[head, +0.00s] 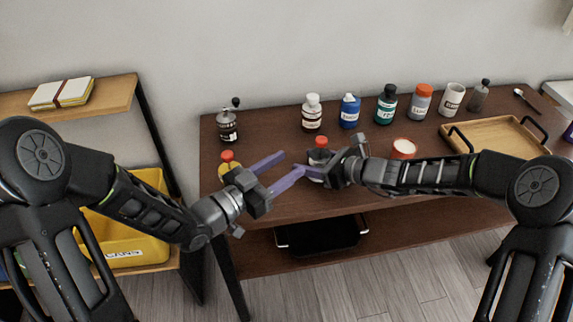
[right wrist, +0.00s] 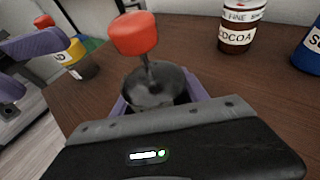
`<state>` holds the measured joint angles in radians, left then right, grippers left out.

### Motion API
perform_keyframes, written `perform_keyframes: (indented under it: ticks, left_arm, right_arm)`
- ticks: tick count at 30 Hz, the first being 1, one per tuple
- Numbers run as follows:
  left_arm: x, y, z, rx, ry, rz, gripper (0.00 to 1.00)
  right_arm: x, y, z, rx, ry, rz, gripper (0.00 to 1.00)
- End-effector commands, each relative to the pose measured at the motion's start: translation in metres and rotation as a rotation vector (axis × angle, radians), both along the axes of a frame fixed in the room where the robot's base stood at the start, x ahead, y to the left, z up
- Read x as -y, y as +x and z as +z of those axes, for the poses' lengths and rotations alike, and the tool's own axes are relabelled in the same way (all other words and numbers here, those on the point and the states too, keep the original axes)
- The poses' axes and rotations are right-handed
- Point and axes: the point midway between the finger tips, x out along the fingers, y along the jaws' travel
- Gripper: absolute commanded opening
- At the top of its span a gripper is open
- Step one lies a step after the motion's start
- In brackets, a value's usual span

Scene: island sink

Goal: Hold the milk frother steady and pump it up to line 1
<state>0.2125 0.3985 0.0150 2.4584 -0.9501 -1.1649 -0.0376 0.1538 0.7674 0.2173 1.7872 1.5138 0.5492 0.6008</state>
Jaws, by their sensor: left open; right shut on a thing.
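The milk frother (head: 318,155) stands on the brown table with a glassy grey body and a red knob (right wrist: 134,34) on a thin rod. In the right wrist view the knob is up, well above the body (right wrist: 152,86). My right gripper (head: 312,172) is shut around the frother's body; its purple fingers show on both sides in the right wrist view. Any level line on the body is hidden or too small to read. My left gripper (head: 292,162) is open and empty, just left of the frother, its fingers pointing towards it.
A red-topped yellow container (head: 228,163) stands close behind my left gripper. A hand grinder (head: 228,127), a cocoa jar (head: 312,114), a blue bottle (head: 349,111) and several others line the back.

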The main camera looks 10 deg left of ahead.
Motion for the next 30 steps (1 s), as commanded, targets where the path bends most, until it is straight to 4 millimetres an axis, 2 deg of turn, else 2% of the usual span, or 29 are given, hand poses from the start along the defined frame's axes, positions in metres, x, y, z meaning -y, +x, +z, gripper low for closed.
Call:
perform_keyframes:
  ticks: [8,9,18,30]
  left_arm:
    - [0.0003,0.0002,-0.0001,0.0,0.0,0.0,0.49]
    - [0.0003,0.0002,-0.0001,0.0,0.0,0.0,0.49]
    - [0.0003,0.0002,-0.0002,0.0,0.0,0.0,0.49]
    - [0.0003,0.0002,-0.0001,0.0,0.0,0.0,0.49]
  right_arm:
    - [0.0001,0.0002,0.0,0.0,0.0,0.0,0.06]
    - [0.0001,0.0002,0.0,0.0,0.0,0.0,0.53]
    - [0.0,0.0001,0.0,0.0,0.0,0.0,0.77]
    - [0.0062,-0.0023,0.0026,0.001,0.0,-0.002,0.77]
